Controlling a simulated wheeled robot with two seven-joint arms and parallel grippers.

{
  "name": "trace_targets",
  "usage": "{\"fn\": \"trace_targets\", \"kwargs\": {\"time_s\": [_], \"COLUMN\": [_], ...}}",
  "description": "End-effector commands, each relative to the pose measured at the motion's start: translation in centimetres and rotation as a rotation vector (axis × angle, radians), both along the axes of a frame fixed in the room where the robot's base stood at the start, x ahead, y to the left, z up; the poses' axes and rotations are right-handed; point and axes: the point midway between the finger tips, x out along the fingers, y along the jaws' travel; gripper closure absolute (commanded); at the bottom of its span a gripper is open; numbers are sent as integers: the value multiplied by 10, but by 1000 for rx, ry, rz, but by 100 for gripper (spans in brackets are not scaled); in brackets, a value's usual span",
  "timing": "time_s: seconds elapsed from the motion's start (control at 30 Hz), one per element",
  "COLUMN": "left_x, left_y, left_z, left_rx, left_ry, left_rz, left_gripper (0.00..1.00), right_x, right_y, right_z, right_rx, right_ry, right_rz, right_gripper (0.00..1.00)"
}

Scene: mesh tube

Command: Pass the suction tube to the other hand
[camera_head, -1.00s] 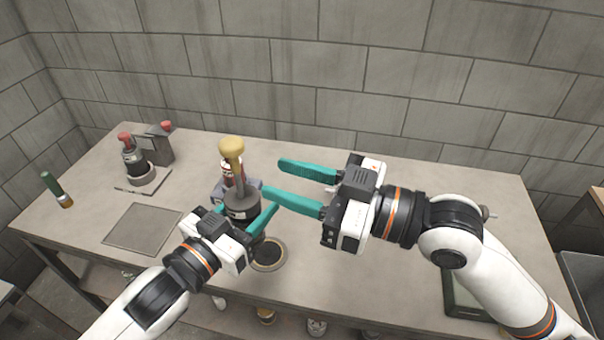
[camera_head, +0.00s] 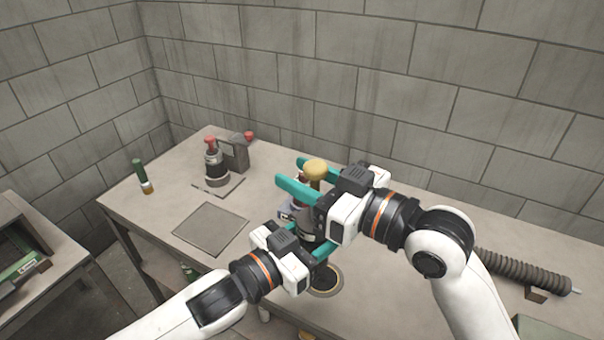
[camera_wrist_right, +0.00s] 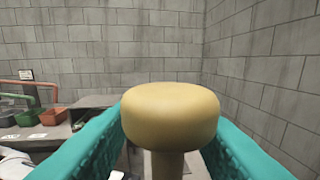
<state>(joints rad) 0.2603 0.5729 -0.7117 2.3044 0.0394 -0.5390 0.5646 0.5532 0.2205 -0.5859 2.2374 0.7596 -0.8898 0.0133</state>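The suction tube, taken here to be the upright tool with a round tan knob (camera_head: 315,168), stands between my two grippers. Its dark lower body is mostly hidden by them. My left gripper (camera_head: 314,238) is shut around this lower body, its fingers partly hidden. My right gripper (camera_head: 289,171) is open, with one teal finger on each side of the upper part. In the right wrist view the knob (camera_wrist_right: 170,115) and its thin shaft show between the spread fingers. The fingers look apart from the shaft; contact with the knob cannot be told.
A dark ring (camera_head: 325,281) lies on the table below the grippers. A red-capped bottle (camera_head: 213,165), a grey box (camera_head: 235,152), a flat plate (camera_head: 211,228) and a green-handled tool (camera_head: 142,175) are at left. A ribbed hose (camera_head: 520,268) lies at right. A block wall stands behind.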

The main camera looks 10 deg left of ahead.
Motion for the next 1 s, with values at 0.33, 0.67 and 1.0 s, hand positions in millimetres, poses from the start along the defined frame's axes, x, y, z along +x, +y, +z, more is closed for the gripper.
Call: {"fn": "trace_targets", "kwargs": {"time_s": [0.33,0.67,1.0], "left_x": [0,0,0], "left_y": [0,0,0], "left_z": [1,1,0], "left_rx": [-1,-1,-1], "left_ry": [-2,-1,-1], "left_rz": [0,0,0], "left_gripper": [78,77,25], "right_x": [2,1,1], "right_y": [3,4,3], "right_z": [0,0,1], "right_rx": [0,0,1], "right_ry": [-1,0,-2], "right_rz": [0,2,1], "right_gripper": [63,100,100]}}
